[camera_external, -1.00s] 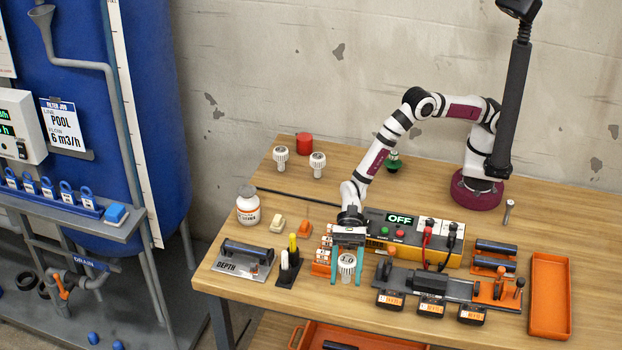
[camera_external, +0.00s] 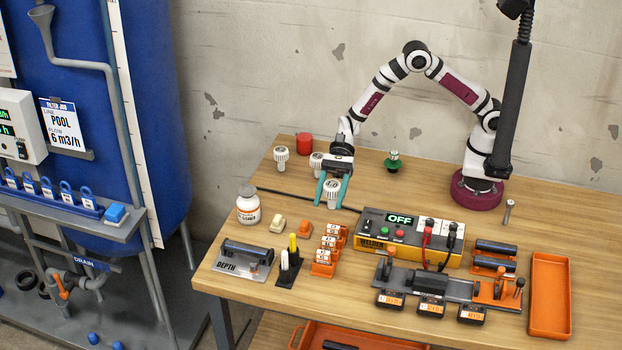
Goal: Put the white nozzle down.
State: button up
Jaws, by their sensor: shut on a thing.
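My gripper (camera_external: 331,194) is shut on a white nozzle (camera_external: 333,188), its teal fingers on either side of it. The nozzle is upright, left of and behind the welder box. I cannot tell whether its lower end touches the table (camera_external: 230,283) or is just above it. Two similar white nozzles stand at the back left of the table, one at the left (camera_external: 281,158) and one just behind my gripper (camera_external: 316,163), partly hidden by it.
A red cylinder (camera_external: 304,144) stands behind the nozzles and a green-based part (camera_external: 393,161) to the right. The welder box (camera_external: 411,233) stands in front right, a white bottle (camera_external: 248,206) at left.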

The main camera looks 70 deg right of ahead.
jog(key=s+d+m+t+h, duration=0.15)
jog(key=d+m+t, duration=0.45)
jog(key=d, duration=1.8)
jog(key=shift+t, duration=0.3)
jog(key=f, duration=0.6)
jog(key=d+f, duration=0.1)
jog(key=f, duration=0.3)
jog(key=shift+s, duration=0.15)
jog(key=shift+f, duration=0.1)
